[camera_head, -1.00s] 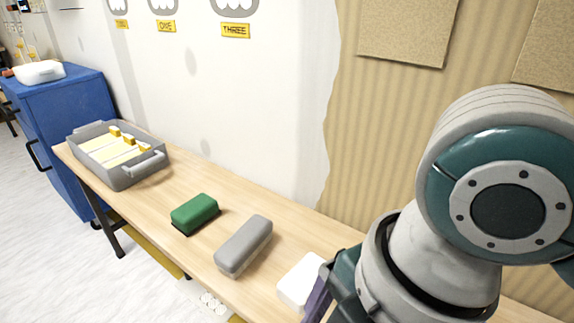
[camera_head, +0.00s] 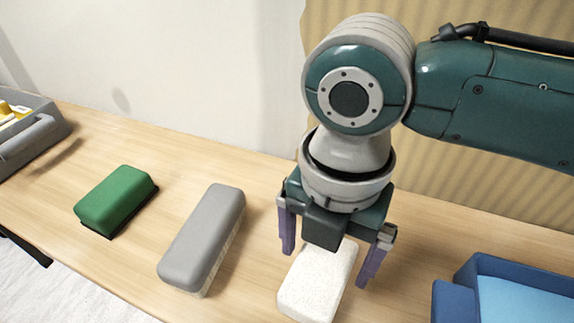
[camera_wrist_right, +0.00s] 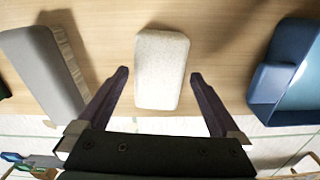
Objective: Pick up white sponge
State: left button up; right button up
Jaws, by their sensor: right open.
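The white sponge (camera_head: 318,284) lies flat on the wooden table in the head view. It also shows in the right wrist view (camera_wrist_right: 161,70), between and a little beyond the two fingers. My right gripper (camera_head: 328,260) is above the sponge, pointing down, with one purple finger to each side of it. It is open and empty; in the right wrist view its fingertips (camera_wrist_right: 160,72) stand apart from the sponge's sides. My left gripper is not in view.
A grey block (camera_head: 205,238) and a green block (camera_head: 115,200) lie left of the sponge. A blue tray (camera_head: 467,268) stands to its right. A grey bin (camera_head: 40,140) is at the far left. The wall rises behind the table.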

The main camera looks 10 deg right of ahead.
aim_at(324, 262)
notch_tip(324, 262, down, 3)
jog(key=shift+w+d+f+b, duration=0.1)
jog(key=shift+b, duration=0.3)
jog(key=c, duration=1.2)
